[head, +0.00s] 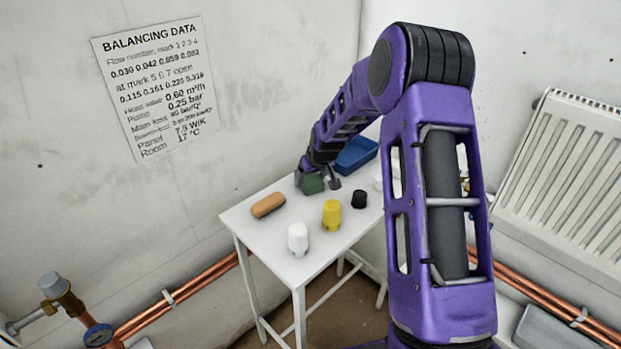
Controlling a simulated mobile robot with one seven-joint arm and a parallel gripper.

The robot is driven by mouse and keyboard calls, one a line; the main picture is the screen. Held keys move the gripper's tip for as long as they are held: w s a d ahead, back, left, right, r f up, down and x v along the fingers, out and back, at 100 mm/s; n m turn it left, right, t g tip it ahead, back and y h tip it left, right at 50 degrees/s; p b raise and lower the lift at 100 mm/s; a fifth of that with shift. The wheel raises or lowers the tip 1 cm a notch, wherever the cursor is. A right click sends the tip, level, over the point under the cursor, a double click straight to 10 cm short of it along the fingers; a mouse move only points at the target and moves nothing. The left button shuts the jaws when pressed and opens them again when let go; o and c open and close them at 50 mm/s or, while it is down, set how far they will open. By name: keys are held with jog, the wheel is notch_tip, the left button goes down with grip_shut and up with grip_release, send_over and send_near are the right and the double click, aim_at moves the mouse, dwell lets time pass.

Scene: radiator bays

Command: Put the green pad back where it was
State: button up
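The green pad (311,187) is a small dark green block at the far-left part of the white table. My gripper (318,181) is right at the pad, pointing down, with a grey finger showing on the pad's right side. The other finger is mostly hidden, and I cannot tell whether the fingers press on the pad or stand apart from it. I also cannot tell whether the pad rests on the table or is held just above it.
On the white table (283,232) are an orange-brown rounded block (268,205), a white cap (298,239), a yellow cap (332,214), a black knob (359,199) and a blue tray (356,155). My arm hides the table's right side. Copper pipes (190,289) run along the wall.

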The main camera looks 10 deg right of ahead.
jog(key=o, duration=0.3)
jog(key=shift+r, duration=0.2)
jog(key=p+v, duration=0.1)
jog(key=v, duration=1.1)
jog(key=shift+s+a, duration=0.1)
